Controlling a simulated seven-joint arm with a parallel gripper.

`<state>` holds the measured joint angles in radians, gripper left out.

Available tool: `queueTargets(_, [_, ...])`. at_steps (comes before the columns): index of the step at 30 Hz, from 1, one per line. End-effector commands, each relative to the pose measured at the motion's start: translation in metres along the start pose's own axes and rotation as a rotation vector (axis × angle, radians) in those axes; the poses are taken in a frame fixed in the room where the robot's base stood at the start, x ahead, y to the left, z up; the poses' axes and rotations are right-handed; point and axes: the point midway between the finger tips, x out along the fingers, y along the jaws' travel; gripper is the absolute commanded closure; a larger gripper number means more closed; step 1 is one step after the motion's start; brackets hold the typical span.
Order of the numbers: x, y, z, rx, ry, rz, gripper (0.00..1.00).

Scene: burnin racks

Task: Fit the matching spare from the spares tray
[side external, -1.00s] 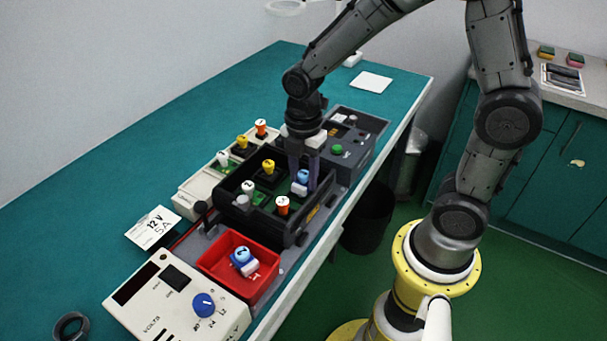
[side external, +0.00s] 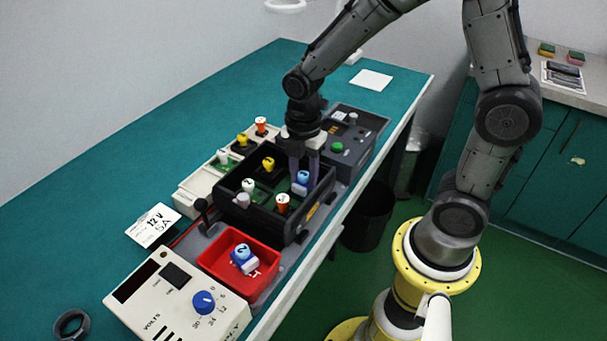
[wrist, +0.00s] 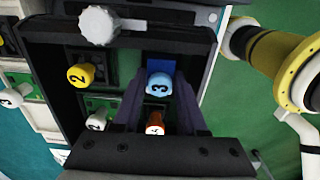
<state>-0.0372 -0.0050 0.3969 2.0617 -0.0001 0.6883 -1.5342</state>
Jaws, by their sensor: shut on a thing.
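My gripper (side external: 304,183) reaches down into the black rack (side external: 292,236) and is shut on a blue-capped module (side external: 302,177) near its right wall. In the wrist view the cap (wrist: 158,84) reads 3 and sits between the fingers; an orange-capped module (wrist: 155,124) shows close by. Whether the held module's base is seated is hidden. The rack also holds a yellow-capped module (side external: 268,163), a white-capped one (side external: 248,185) and the orange one (side external: 283,201). Another blue-capped module (side external: 243,254), seemingly marked 2, lies tilted in the red tray (side external: 215,260).
A beige panel with a blue knob (side external: 203,302) stands in front of the red tray. A beige rack (side external: 190,197) with capped modules lies left of the black one, a dark grey unit with a green button (side external: 337,147) behind. The teal bench is open at left.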

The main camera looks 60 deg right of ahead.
Motion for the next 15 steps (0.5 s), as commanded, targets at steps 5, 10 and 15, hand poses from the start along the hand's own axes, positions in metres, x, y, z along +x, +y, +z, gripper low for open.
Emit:
queueTargets(5, [0.0013, 0.0002, 0.0000, 0.000, 0.000, 0.001, 1.00])
queueTargets(10, [0.0012, 0.0003, 0.0000, 0.000, 0.000, 0.001, 1.00])
queueTargets(15, [0.0012, 0.0002, 0.0000, 0.000, 0.000, 0.001, 0.44])
